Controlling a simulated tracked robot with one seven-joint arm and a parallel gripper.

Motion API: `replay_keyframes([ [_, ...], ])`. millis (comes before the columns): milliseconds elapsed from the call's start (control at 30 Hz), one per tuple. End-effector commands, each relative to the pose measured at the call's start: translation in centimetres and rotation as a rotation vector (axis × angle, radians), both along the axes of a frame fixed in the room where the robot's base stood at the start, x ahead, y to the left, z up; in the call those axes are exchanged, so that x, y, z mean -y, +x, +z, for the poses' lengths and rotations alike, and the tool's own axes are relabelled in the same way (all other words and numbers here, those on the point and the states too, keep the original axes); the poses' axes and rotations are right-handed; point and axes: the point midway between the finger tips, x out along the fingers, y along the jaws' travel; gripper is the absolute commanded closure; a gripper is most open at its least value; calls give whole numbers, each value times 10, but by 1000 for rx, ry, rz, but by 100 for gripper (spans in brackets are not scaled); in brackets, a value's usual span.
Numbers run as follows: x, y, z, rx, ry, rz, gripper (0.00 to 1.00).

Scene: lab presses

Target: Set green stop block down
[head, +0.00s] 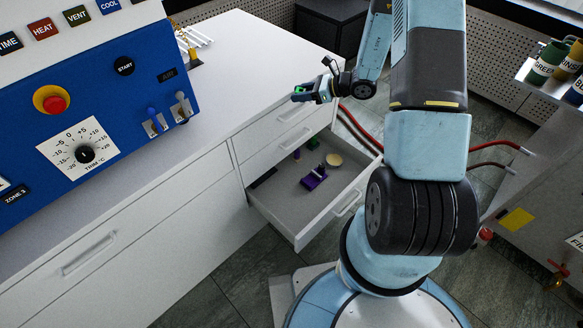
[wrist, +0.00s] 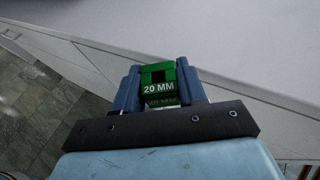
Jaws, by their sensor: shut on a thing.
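The green stop block (wrist: 158,75) is marked "20 MM" and sits between the two blue fingers of my gripper (wrist: 158,88) in the wrist view. My gripper is shut on it. In the head view my gripper (head: 308,93) is near the front edge of the white counter (head: 262,62), above the open drawer (head: 280,212). Only a small bit of the green block (head: 300,90) shows there. I cannot tell how high the block is above the counter.
The open drawer holds a purple item (head: 314,178), a round tan disc (head: 333,159) and a dark bar (head: 263,177). A blue control panel (head: 120,120) stands on the counter at left. Red hoses (head: 360,130) run behind the drawer. The counter's middle is bare.

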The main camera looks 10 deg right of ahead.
Motion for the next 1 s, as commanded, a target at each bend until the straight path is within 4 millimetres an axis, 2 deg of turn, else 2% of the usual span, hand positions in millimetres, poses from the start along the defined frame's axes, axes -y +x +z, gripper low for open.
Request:
replay_keyframes([
  [33, -12, -16, -17, -9, 5, 42, 92],
  [200, -47, -64, -62, -5, 5, 197, 92],
  [400, -72, -101, -116, -4, 5, 345, 92],
  [767, -90, -122, -224, -2, 2, 492, 92],
  [1000, -103, -142, -297, -3, 2, 571, 92],
])
